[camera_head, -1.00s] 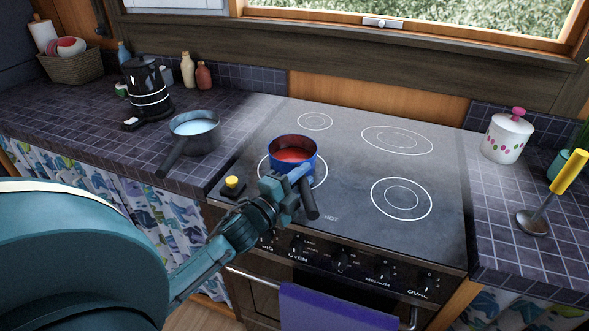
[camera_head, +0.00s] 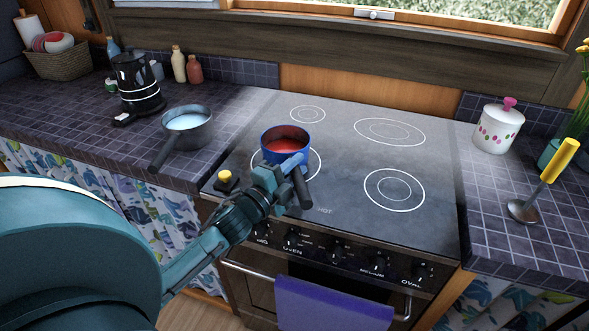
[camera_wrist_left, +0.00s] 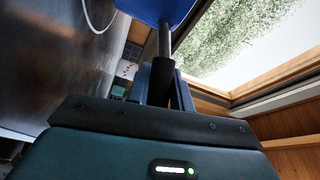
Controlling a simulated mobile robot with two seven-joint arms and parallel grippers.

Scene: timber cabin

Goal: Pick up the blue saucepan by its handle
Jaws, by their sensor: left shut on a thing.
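The blue saucepan (camera_head: 270,149), with red contents, is over the front left ring of the stove. Its dark handle (camera_head: 301,188) points toward the front of the stove. My left gripper (camera_head: 291,172) is shut on the handle. In the left wrist view the blue pan (camera_wrist_left: 158,8) is at the top edge, and its handle (camera_wrist_left: 164,45) runs down between the fingers of the gripper (camera_wrist_left: 162,85). I cannot tell whether the pan's base touches the stove. My right gripper is not in view.
A grey saucepan (camera_head: 187,130) with pale contents stands on the left counter. A black kettle (camera_head: 136,85) stands behind it. A yellow-knobbed item (camera_head: 225,180) is on the stove's front left. A white pot (camera_head: 497,132) and a yellow-handled ladle (camera_head: 556,166) are on the right counter.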

